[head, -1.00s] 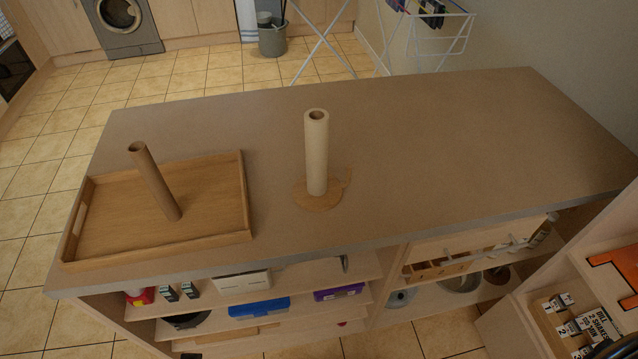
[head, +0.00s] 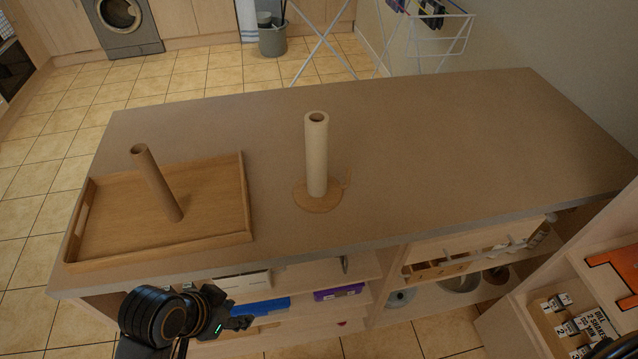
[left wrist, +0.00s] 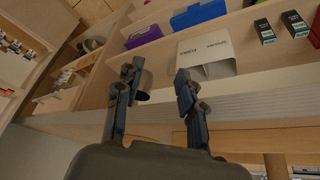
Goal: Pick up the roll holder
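The roll holder (head: 319,203) stands on the counter's middle, with a round wooden base and a small upright piece at its right side. A pale roll (head: 316,155) stands upright on it and hides its post. My left gripper (head: 236,324) is low in front of the counter's near edge, well apart from the holder. In the left wrist view its two fingers (left wrist: 158,88) are spread and hold nothing; the roll holder is not visible there. My right gripper does not show.
A wooden tray (head: 247,200) with a brown tube (head: 157,184) standing in it is on the counter's left. Shelves with a blue box (head: 262,308) and a purple box (head: 338,292) are under the counter (head: 450,140). The counter's right side is clear.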

